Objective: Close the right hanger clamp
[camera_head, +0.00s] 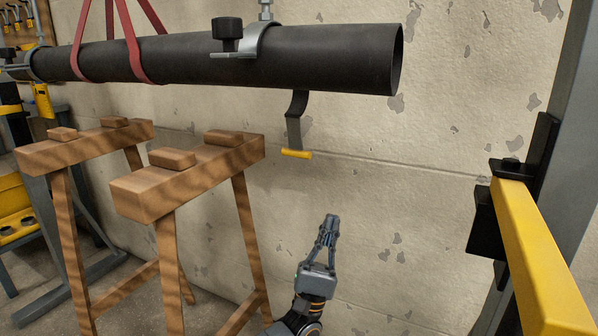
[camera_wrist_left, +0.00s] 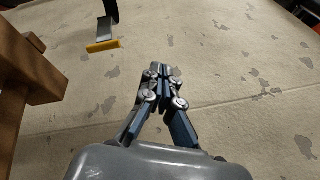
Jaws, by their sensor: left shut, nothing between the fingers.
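The right hanger clamp (camera_head: 262,40) is a grey band over the top of a dark pipe (camera_head: 330,58), with a black knob (camera_head: 228,28) at its front. A dark strap (camera_head: 294,120) with a yellow handle (camera_head: 297,154) hangs down below the pipe, its upper end hidden behind the pipe. The handle also shows in the left wrist view (camera_wrist_left: 103,46). My left gripper (camera_head: 331,220) is shut and empty, below and slightly right of the handle and apart from it. The fingertips show in the left wrist view (camera_wrist_left: 160,72). My right gripper is out of view.
Wooden sawhorses (camera_head: 190,178) stand left of my left gripper. Red slings (camera_head: 134,50) loop around the pipe. A yellow bar (camera_head: 540,262) and a grey post (camera_head: 570,130) stand at the right. The wall (camera_head: 420,220) is close behind; space between sawhorse and post is clear.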

